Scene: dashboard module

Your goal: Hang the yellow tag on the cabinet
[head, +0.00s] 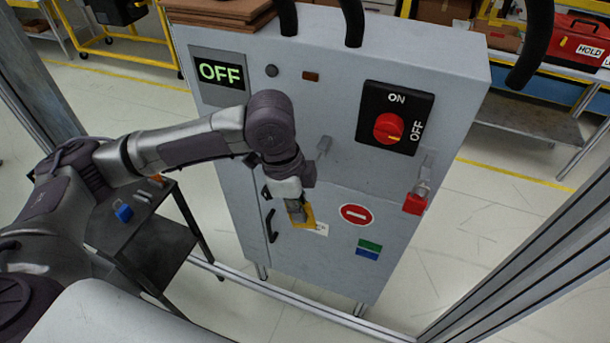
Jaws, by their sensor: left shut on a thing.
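The grey cabinet (325,252) stands upright in the middle of the head view. My left gripper (297,211) is in front of its face, pointing down and shut on the yellow tag (308,217). The tag is partly hidden by the fingers. I cannot tell whether it touches the cabinet. A small grey bracket (323,147) sticks out of the face, up and right of the gripper. A red padlock (414,204) hangs at a grey hasp (424,178) on the right side. My right gripper is not in view.
A red rotary switch (388,127) is turned to OFF, and a display (219,73) reads OFF. A dark side table (155,247) at the left bears a blue item (124,213). Door handles (271,225) stick out left of the gripper. Metal posts flank the cabinet.

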